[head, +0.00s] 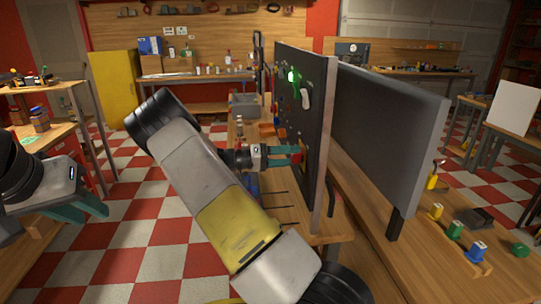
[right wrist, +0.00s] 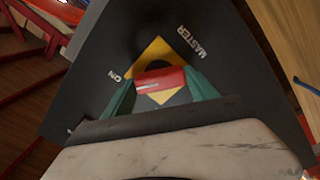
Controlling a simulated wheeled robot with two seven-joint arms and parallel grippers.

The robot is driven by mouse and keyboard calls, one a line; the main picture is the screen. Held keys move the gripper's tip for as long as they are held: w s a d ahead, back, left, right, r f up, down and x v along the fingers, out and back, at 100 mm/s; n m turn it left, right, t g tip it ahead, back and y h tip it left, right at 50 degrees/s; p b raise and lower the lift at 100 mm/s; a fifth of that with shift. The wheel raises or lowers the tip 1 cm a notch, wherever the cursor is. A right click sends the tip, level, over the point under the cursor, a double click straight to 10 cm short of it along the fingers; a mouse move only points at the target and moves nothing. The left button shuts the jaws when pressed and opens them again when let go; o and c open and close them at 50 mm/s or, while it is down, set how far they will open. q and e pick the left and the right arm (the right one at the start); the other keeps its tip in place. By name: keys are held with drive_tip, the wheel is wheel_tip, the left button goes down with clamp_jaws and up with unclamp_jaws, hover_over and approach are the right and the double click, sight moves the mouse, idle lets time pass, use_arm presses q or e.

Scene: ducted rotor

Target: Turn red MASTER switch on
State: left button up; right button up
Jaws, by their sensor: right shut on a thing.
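The red MASTER switch handle (right wrist: 160,80) sits on a yellow diamond plate (right wrist: 156,50) on a dark panel in the right wrist view. A white mark runs along the handle. "MASTER" is printed to the upper right and "ON" to the left. My right gripper (right wrist: 152,90) has its teal fingers on either end of the handle and is shut on it. In the head view my right gripper (head: 297,154) reaches the face of the upright dark panel (head: 311,75), with a bit of red between its fingers. My left gripper (head: 86,209) is open and empty at the left, away from the panel.
The panel stands on a wooden bench (head: 330,231) and carries a lit green lamp (head: 293,76) and other controls. A grey board (head: 385,125) stands behind it to the right. My right arm crosses the middle and hides part of the bench. Checkered floor is clear at the left.

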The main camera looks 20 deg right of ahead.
drive_tip(key=shift+m, duration=1.1)
drive_tip(key=o, duration=1.4)
drive_tip(key=shift+c, duration=0.2)
drive_tip(key=shift+a, duration=0.1)
drive_tip(key=v, duration=0.7)
drive_tip(key=shift+w+a, duration=0.15)
drive_tip(key=shift+a, duration=0.2)
